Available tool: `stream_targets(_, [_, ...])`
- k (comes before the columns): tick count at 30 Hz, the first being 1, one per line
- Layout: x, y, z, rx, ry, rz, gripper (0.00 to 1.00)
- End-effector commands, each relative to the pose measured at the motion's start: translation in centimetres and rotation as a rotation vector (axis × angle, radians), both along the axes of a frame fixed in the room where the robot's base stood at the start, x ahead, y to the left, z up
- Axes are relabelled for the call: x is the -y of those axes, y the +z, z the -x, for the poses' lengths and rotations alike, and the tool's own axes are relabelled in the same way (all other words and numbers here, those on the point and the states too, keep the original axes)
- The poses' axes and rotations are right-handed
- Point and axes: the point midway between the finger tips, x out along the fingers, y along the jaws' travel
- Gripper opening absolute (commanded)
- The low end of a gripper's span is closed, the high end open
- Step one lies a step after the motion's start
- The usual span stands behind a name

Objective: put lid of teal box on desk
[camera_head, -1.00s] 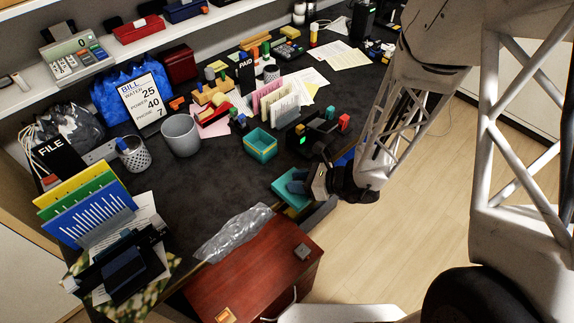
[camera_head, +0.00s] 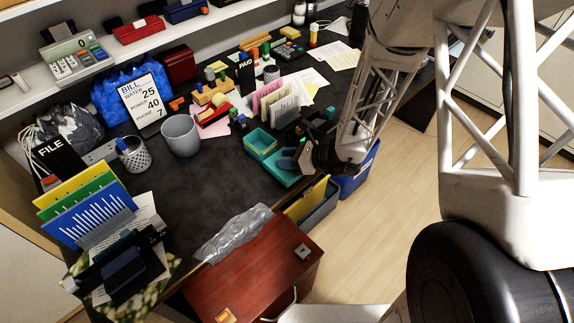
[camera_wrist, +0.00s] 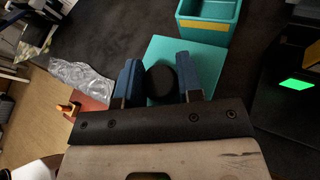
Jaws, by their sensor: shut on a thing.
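The teal box (camera_head: 262,142) stands open on the dark desk (camera_head: 225,185), near its right edge. Its flat teal lid (camera_head: 280,172) is just in front of the box, at the desk edge. In the wrist view the lid (camera_wrist: 165,48) shows a round black knob (camera_wrist: 160,82) between the blue fingers of my gripper (camera_wrist: 159,78), and the box (camera_wrist: 208,24) is beyond it. My gripper (camera_head: 296,155) is shut on the lid's knob. I cannot tell whether the lid touches the desk. My gripper hides part of the lid.
A black device with a green light (camera_wrist: 295,85) is right of the lid. A grey cup (camera_head: 181,135) and paper holders (camera_head: 275,105) stand further back. The desk left of the box is clear.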

Motion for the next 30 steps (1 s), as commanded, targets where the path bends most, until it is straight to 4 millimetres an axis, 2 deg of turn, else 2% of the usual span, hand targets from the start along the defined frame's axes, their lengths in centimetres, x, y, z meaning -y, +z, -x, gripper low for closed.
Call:
stream_targets(5, [0.0, -0.3, 0.0, -0.001, 0.000, 0.000, 0.12])
stream_targets(18, [0.0, -3.4, 0.0, 0.000, 0.000, 0.001, 0.12])
stream_targets(30, [0.0, -3.6, 0.0, 0.000, 0.000, 0.000, 0.12])
